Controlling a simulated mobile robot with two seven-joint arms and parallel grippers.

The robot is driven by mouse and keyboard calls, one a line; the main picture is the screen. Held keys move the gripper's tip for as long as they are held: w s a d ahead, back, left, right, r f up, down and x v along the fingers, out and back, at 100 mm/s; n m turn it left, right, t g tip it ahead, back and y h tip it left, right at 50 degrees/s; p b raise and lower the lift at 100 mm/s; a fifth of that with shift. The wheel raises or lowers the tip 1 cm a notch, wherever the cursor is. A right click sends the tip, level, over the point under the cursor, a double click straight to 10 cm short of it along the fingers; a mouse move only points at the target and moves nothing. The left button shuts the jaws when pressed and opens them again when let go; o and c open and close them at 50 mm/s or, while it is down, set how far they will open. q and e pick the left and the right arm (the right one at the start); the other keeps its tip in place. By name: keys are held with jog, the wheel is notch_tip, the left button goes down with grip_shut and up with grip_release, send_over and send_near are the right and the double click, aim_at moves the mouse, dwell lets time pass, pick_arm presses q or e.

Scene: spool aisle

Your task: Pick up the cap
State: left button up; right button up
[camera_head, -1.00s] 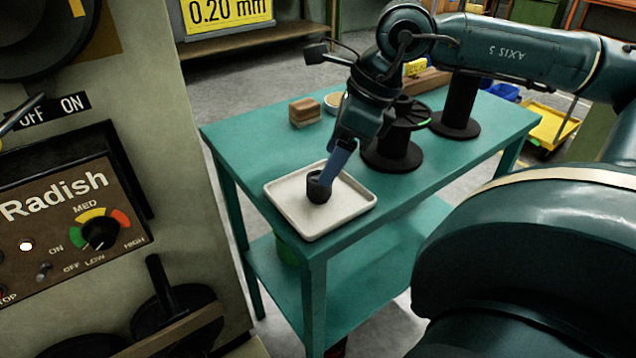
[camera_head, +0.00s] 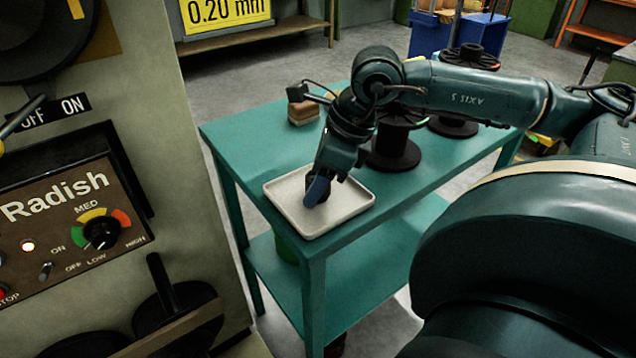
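The cap (camera_head: 310,180) is a small dark round piece on the pale tray (camera_head: 348,212), which lies at the near left corner of the teal table. Most of the cap is hidden behind my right gripper (camera_head: 317,190). The gripper points down over the tray, with a blue finger at the cap's near side. The far finger is hidden, so I cannot tell whether the gripper is shut on the cap. My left gripper is not in view.
Black spools (camera_head: 396,150) stand on the table (camera_head: 250,138) behind my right arm. A control panel (camera_head: 70,215) fills the left side. A blue bin (camera_head: 430,38) stands at the back.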

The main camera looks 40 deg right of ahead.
jog(key=c, duration=0.9)
